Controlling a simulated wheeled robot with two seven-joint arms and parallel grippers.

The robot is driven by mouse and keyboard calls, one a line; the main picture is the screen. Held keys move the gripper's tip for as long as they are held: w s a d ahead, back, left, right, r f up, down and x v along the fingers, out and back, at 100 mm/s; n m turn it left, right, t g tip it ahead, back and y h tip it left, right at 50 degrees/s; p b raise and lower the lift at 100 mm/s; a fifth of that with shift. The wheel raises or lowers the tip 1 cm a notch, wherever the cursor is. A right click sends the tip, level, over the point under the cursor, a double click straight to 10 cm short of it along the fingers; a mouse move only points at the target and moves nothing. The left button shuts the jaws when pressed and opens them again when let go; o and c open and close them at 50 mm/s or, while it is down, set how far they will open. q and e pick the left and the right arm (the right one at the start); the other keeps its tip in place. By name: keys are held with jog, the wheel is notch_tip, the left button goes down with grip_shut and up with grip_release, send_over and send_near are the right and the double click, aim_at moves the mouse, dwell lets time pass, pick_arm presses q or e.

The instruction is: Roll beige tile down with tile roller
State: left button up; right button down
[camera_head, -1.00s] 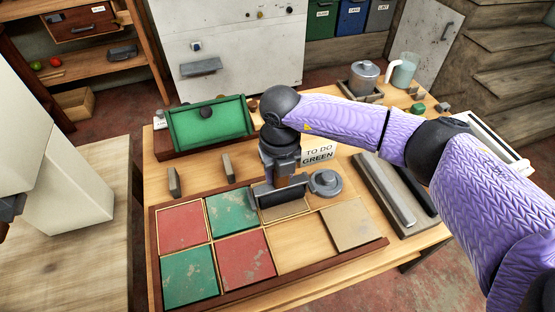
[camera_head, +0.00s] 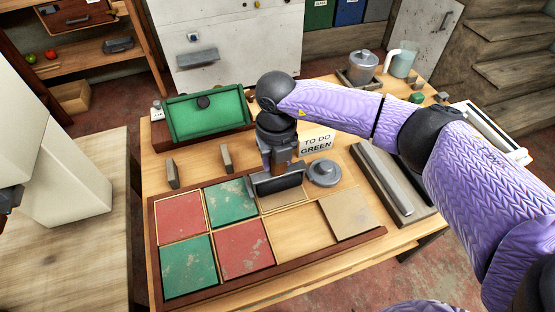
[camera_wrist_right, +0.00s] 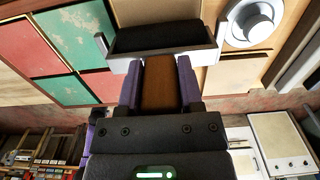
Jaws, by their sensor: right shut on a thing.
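My right gripper (camera_head: 278,152) is shut on the brown handle (camera_wrist_right: 160,85) of the tile roller. The roller (camera_head: 277,184) has a wide black drum in a grey bracket; the drum also shows in the wrist view (camera_wrist_right: 160,38). It is over the far part of a beige tile (camera_head: 288,201), in the frame's back row beside a green tile. The tile's far part is hidden. I cannot tell whether the drum touches it. Another beige tile (camera_head: 346,214) is at the frame's right end. My left gripper is not in view.
The wooden frame (camera_head: 384,231) also holds red and green tiles and a bare wood cell (camera_head: 300,236).

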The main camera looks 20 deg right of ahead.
notch_tip(320, 180, up, 7)
jog(key=p, duration=0.6)
jog(key=shift+w, duration=0.1)
jog(key=shift+r, duration=0.1)
